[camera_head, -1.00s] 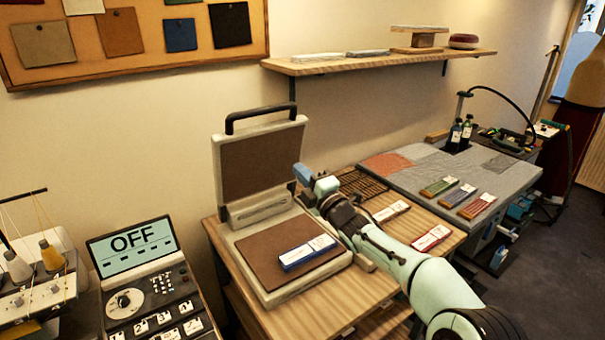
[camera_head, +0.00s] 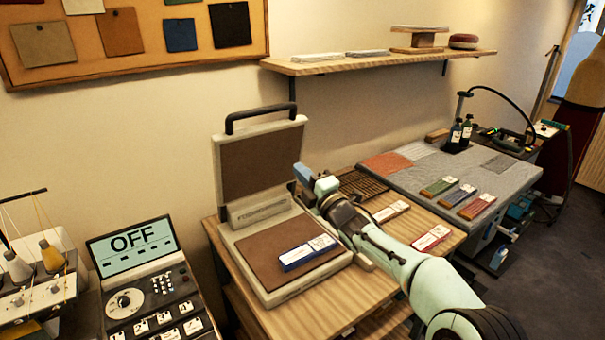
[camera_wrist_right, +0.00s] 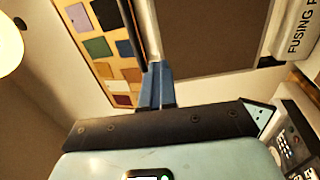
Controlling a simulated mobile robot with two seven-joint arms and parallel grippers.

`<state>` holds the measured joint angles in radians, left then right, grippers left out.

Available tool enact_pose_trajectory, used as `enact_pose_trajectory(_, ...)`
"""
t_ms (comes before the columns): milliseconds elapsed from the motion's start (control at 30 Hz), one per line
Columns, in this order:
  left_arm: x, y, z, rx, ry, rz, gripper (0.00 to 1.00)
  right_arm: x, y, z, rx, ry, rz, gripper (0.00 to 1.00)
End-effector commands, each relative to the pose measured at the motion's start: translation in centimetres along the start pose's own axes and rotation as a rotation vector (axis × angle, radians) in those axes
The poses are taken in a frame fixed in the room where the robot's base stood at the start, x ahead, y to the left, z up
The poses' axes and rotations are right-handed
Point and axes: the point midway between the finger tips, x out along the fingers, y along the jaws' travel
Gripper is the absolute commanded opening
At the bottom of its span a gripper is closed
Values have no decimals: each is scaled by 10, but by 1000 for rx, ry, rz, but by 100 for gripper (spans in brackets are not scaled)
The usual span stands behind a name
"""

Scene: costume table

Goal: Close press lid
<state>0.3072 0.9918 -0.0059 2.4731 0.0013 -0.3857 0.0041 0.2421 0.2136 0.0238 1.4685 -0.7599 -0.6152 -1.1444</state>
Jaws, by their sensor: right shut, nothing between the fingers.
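The press stands open on the wooden table. Its lid (camera_head: 262,158) is raised nearly upright, with a dark handle (camera_head: 261,113) along the top edge. The brown lower plate (camera_head: 268,252) carries a blue-edged labelled block (camera_head: 308,253). My right gripper (camera_head: 298,172) is beside the right edge of the raised lid, its blue fingers shut and empty. In the right wrist view the shut fingers (camera_wrist_right: 157,86) point up beside the lid's brown inner face (camera_wrist_right: 210,35). I cannot tell whether they touch the lid. My left gripper is not in view.
A control panel reading OFF (camera_head: 130,246) stands left of the press. A wooden shelf (camera_head: 375,62) hangs above, and a pinboard (camera_head: 130,75) is on the wall. Labelled blocks (camera_head: 390,212) and a dark rack (camera_head: 362,185) lie right of the press. A grey-topped table (camera_head: 420,172) is farther right.

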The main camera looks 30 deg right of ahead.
Motion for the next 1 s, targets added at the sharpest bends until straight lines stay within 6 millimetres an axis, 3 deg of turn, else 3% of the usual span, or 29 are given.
enact_pose_trajectory(133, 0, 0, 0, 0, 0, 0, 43, 0, 0, 0, 0, 0, 0, 0)
enact_pose_trajectory(267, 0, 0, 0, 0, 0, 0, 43, 0, 0, 0, 0, 0, 0, 40)
enact_pose_trajectory(300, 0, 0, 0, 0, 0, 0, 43, 0, 0, 0, 0, 0, 0, 46)
enact_pose_trajectory(667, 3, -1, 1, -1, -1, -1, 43, -5, 0, 0, -1, -1, 1, 46)
enact_pose_trajectory(767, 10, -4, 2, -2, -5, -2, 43, -18, -1, 1, -2, -1, 1, 46)
enact_pose_trajectory(1000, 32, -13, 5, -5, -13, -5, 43, -72, -2, 1, -2, -2, -1, 46)
